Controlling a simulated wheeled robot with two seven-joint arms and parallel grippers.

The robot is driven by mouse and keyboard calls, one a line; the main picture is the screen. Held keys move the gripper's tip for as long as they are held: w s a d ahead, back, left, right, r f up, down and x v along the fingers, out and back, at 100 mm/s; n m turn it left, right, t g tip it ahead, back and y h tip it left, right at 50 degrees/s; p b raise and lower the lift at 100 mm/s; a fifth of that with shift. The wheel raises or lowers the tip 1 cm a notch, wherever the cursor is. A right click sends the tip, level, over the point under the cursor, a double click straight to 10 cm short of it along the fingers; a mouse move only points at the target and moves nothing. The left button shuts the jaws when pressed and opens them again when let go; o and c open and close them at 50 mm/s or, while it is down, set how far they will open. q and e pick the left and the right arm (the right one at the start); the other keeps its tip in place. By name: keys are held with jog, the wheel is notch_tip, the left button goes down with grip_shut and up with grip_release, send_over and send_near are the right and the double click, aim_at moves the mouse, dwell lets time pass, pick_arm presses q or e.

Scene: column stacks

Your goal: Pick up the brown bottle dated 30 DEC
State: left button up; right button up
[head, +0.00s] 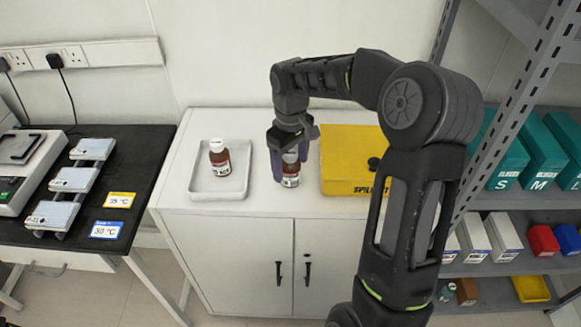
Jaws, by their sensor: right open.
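One brown bottle (291,180) with a white label stands upright on the white cabinet top, left of the yellow box. My right gripper (290,168) points down over it, with its open fingers on either side of the bottle. The fingers and wrist hide part of this bottle and most of its cap. A second brown bottle (219,160) with a white cap and label stands upright in the white tray. The dates on both labels are too small to read. My left gripper is not in view.
The white tray (236,191) lies on the left of the cabinet top (262,206). A yellow spill box (345,162) stands close right of my gripper. A black bench (140,165) with devices is at left, a loaded grey shelf rack (505,135) at right.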

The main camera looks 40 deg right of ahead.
jog(key=shift+f, duration=0.1)
jog(key=shift+c, duration=0.5)
grip_shut()
dwell(0.7)
